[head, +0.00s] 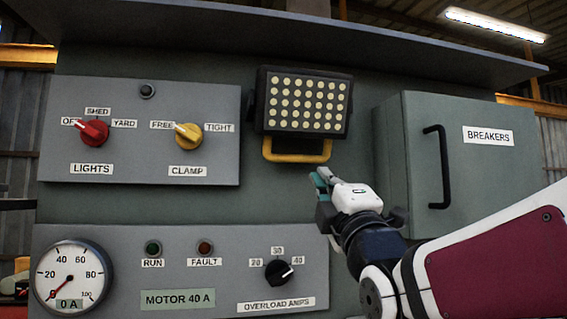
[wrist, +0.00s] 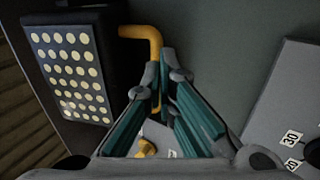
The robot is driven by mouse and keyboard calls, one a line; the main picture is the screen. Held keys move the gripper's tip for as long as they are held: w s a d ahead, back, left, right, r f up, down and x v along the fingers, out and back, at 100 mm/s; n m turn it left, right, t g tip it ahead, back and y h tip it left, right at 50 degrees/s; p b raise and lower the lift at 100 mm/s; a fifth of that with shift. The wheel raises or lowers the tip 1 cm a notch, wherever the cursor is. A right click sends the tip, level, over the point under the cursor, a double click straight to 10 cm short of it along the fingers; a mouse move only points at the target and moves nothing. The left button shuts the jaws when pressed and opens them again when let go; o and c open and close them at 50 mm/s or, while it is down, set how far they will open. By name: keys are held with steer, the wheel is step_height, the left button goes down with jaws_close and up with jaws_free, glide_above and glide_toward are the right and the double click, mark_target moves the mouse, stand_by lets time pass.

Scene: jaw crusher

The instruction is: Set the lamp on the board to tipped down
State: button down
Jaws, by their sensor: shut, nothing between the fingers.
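The lamp (head: 304,103) is a black box with rows of pale round lights, mounted on the upper middle of the grey-green board (head: 215,208). A yellow bar handle (head: 297,156) hangs under it. The lamp also shows at the left of the wrist view (wrist: 70,74), with its yellow handle (wrist: 150,40) at its edge. My gripper (head: 320,177) is just below and right of the handle in the head view. In the wrist view its teal fingers (wrist: 165,92) are shut with their tips by the handle, whose far part they hide. Whether they touch it I cannot tell.
A breaker box (head: 478,172) with a black handle stands right of the lamp. A switch panel (head: 145,130) with red and yellow knobs is at left. A lower panel (head: 180,270) holds a gauge and a black knob. A shelf (head: 290,38) overhangs the lamp.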

steer(key=shift+p+x, duration=0.5)
steer(key=shift+x, duration=1.25)
steer(key=shift+w, duration=0.1)
